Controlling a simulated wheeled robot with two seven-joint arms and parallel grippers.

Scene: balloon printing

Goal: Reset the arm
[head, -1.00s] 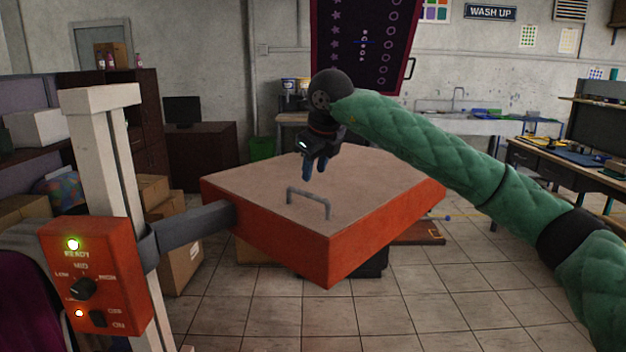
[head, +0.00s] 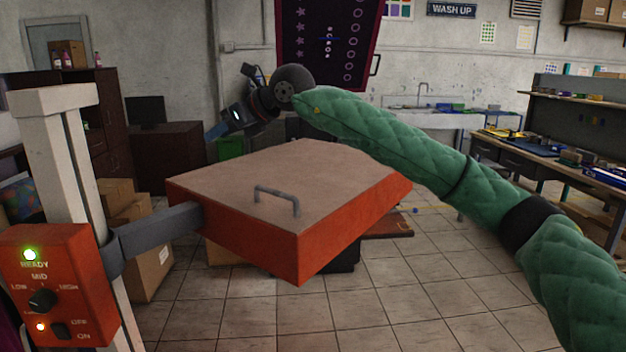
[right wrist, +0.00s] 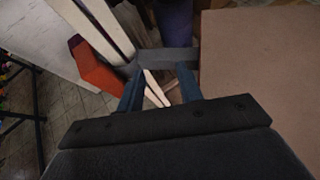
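My right arm, in a green quilted sleeve, reaches in from the right of the head view. Its right gripper (head: 215,130) is raised above the far left side of the red-sided press platen (head: 350,225), clear of it, with blue fingers pointing left and slightly down. In the right wrist view the two blue fingers of my right gripper (right wrist: 160,90) are apart with nothing between them. The platen's grey handle (head: 276,195) stands free on its tan top. My left gripper is not in view.
A white post (head: 62,150) and an orange control box (head: 55,285) with green and orange lights stand at the left, joined to the platen by a grey arm (head: 155,235). A dark patterned panel (head: 330,45) rises behind. Tiled floor is open in front.

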